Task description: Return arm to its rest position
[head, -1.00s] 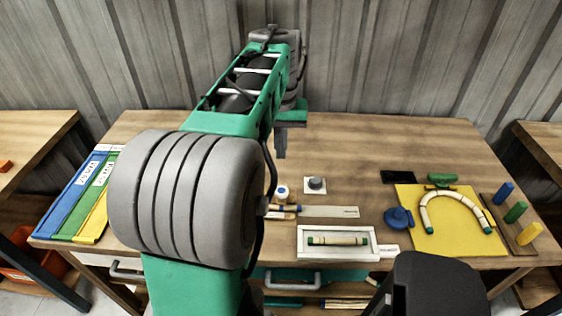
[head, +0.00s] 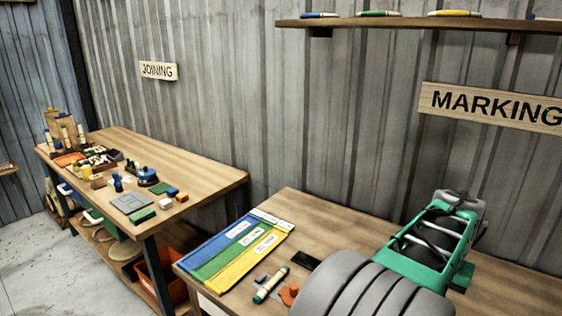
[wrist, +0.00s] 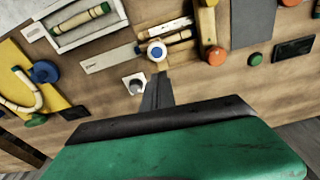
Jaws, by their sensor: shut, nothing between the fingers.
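My gripper (wrist: 158,92) shows in the wrist view as two dark fingers pressed together, empty, above the wooden table. Near the fingertips are a white round piece with a blue centre (wrist: 157,50) and a grey knob on a white base (wrist: 135,85). The fingers appear clear of both, though the gap is hard to judge. In the head view my green and grey arm reaches over the marking table (head: 335,213) at lower right; the fingers are hidden there.
In the wrist view, a white tray (wrist: 62,44) holds a rattan piece, and a bent rattan piece (wrist: 37,98) lies on a yellow mat. Blue, green and yellow strips (head: 226,251) lie near a rattan piece (head: 271,285). The joining table (head: 205,172) stands left; a shelf (head: 400,22) hangs above.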

